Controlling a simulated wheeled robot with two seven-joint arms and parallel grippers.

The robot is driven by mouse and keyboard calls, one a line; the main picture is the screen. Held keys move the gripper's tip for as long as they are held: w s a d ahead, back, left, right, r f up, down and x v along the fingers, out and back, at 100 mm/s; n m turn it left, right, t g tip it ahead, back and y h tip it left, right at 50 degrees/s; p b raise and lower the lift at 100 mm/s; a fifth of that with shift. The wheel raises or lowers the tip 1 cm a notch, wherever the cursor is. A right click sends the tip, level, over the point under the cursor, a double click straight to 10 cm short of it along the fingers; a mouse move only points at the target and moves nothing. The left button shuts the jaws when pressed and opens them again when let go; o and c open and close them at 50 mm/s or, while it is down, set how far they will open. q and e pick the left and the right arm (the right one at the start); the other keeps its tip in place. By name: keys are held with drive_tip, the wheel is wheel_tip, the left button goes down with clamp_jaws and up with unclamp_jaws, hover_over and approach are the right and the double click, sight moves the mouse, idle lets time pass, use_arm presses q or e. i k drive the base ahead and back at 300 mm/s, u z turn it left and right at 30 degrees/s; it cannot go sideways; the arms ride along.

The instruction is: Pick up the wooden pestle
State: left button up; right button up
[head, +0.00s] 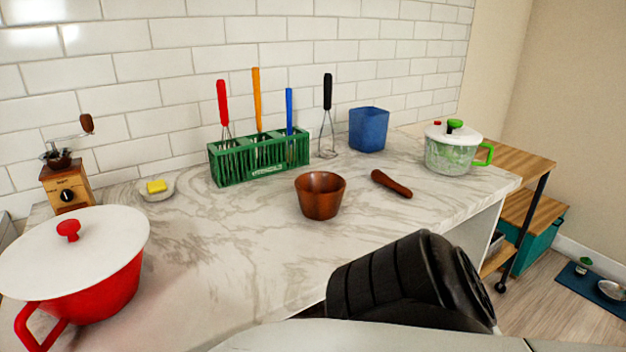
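The wooden pestle (391,184) is a dark reddish-brown rod lying on the marble counter, right of the wooden mortar bowl (320,195). It lies at a slant, its lower end toward the right front. It is apart from the bowl, and nothing covers it. A black jointed part of my own arm shows at the bottom centre, in front of the counter. Neither of my grippers shows in the head view.
A green rack (259,158) with whisks and utensils stands behind the bowl. A blue container (368,130) and a glass pot with green handles (451,152) stand behind and right of the pestle. A red pot (100,290) stands front left. The counter around the pestle is clear.

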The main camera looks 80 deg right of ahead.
sight(378, 176)
drive_tip(key=k, duration=0.9)
drive_tip(key=z, duration=0.55)
